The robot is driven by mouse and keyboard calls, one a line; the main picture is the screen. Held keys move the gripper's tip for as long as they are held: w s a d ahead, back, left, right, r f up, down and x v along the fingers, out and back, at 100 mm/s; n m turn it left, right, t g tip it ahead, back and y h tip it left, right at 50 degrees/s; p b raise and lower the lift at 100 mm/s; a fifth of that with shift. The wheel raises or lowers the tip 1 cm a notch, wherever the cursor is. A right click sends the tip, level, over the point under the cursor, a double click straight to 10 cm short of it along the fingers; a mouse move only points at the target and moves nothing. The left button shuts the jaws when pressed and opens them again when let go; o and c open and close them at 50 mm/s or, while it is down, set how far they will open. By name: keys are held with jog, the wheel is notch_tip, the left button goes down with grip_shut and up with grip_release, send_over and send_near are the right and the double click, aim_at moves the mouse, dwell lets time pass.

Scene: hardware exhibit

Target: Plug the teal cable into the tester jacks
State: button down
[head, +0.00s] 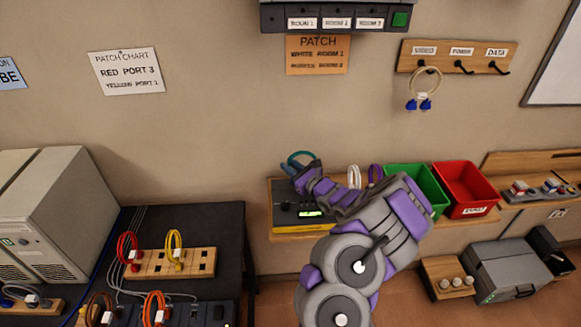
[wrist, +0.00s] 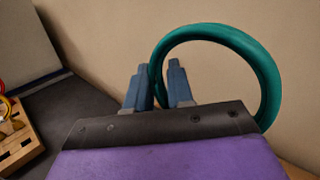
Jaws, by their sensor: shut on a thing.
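The teal cable (wrist: 268,75) is a coiled loop standing up beyond my gripper (wrist: 160,85) in the wrist view. One side of the loop passes between the two blue-grey fingers, which are shut on it. In the head view the teal cable (head: 301,156) shows as a small arc above my gripper (head: 290,168). The tester (head: 298,212) is a dark and yellow box with a lit green display on the wooden shelf. My gripper is over its back part. The jacks and the cable's plugs cannot be made out behind my gripper and arm.
White and purple cable coils (head: 355,176) stand right of the tester, partly behind my arm. A green bin (head: 428,185) and a red bin (head: 466,188) sit farther right. A dark table (head: 228,232) with a wooden cable rack (head: 190,264) is at left.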

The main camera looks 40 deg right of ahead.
jog(key=shift+f+b, duration=0.35)
jog(key=shift+f, duration=0.3)
dwell(1.1)
jog(key=shift+c, duration=1.3)
grip_release()
jog(key=shift+s+d+p, duration=0.2)
jog(key=shift+s+p, duration=1)
jog(key=shift+s, duration=0.65)
jog(key=shift+s+d+p, duration=0.2)
jog(key=shift+s+p, duration=0.95)
jog(key=shift+s, duration=0.7)
jog(key=shift+f, duration=0.1)
